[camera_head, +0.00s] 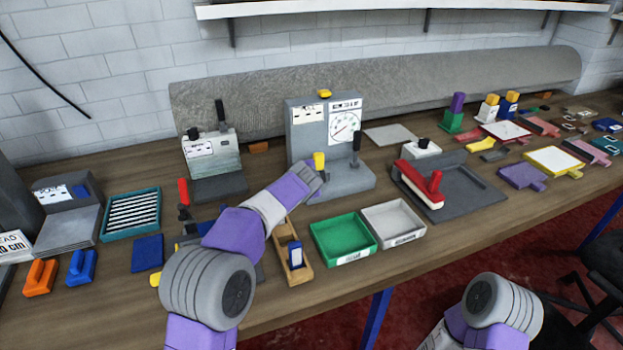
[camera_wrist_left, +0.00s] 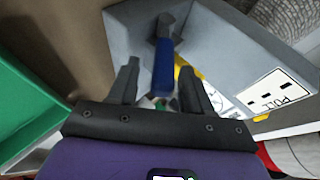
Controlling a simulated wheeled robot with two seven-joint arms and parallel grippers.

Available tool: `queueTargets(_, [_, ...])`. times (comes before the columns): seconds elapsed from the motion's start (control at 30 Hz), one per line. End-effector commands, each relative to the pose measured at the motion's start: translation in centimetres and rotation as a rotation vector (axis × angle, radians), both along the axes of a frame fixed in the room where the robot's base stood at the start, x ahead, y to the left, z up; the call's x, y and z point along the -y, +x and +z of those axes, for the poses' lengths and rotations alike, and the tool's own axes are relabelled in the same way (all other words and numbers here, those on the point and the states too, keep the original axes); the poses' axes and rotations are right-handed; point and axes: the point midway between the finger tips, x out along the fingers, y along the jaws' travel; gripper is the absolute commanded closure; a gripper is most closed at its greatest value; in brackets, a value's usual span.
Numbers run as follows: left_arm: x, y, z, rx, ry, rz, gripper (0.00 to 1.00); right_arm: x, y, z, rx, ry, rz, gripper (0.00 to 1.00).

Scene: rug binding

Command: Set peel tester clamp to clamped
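A grey tester (camera_head: 303,135) with a round dial, which looks like the peel tester, stands at the middle back of the bench. It has a yellow part (camera_head: 319,160) at its front left and an upright black lever (camera_head: 356,146) on its base. My left gripper (camera_head: 319,176) is at its front left; its fingertips are hard to make out there. In the left wrist view my left gripper (camera_wrist_left: 160,82) is open, and a blue handle (camera_wrist_left: 163,66) shows beyond and between its fingers, contact unclear. The tester's grey body (camera_wrist_left: 225,50) fills the background. The clamp's state is unclear. My right gripper is out of view.
A green tray (camera_head: 343,238) and a light grey tray (camera_head: 393,222) sit in front of the tester. A wooden holder (camera_head: 303,272) is left of them. Another grey device (camera_head: 218,160) with a black lever stands left; a red-handled tool (camera_head: 420,187) lies right.

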Motion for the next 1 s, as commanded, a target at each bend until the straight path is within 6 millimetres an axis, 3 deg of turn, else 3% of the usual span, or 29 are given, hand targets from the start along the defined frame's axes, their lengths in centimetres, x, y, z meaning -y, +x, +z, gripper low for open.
queueTargets(0.2, [0.0,-0.6,0.7,0.003,0.0,0.0,0.51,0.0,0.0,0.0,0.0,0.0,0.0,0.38])
queueTargets(0.63, [-0.2,-5.7,4.2,0.001,-0.001,0.0,0.51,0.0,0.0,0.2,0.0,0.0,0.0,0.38])
queueTargets(1.0, [-0.3,-6.1,4.4,0.0,0.0,0.0,0.51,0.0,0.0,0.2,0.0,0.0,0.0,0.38])
